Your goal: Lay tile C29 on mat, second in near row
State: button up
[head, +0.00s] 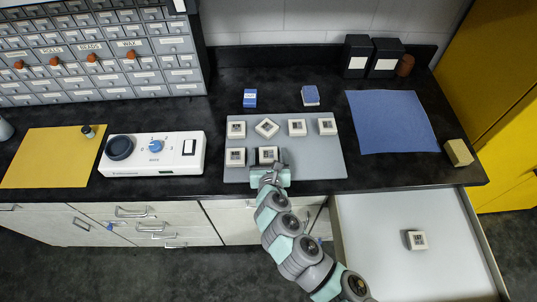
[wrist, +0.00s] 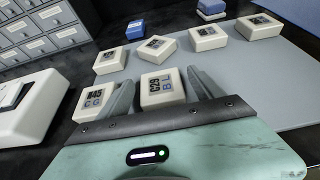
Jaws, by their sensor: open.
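The white tile C29 (wrist: 160,88) lies flat on the grey mat (head: 322,165), second from the left in the near row; it also shows in the head view (head: 267,153). My gripper (wrist: 164,80) is open, with one finger on each side of the tile. Whether the fingers touch it I cannot tell. In the head view my gripper (head: 268,168) reaches over the mat's near edge and partly hides the tile. Another tile (head: 236,156) is first in the near row, just left of the left finger. The far row holds several tiles, one turned askew (head: 266,128).
Two blue boxes (head: 250,98) (head: 310,95) stand behind the mat. A white device with knobs (head: 152,153) stands to the left, a blue sheet (head: 392,122) to the right. An open drawer (head: 375,265) holds one tile (head: 416,240). The mat's near right part is clear.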

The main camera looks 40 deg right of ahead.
jog(key=shift+s+r, duration=0.1)
jog(key=shift+r, duration=0.15)
jog(key=shift+s+a+r, duration=0.15)
jog(key=shift+s+a, duration=0.05)
jog(key=shift+a, duration=0.1)
jog(key=p+v, duration=0.3)
jog(key=v, duration=0.8)
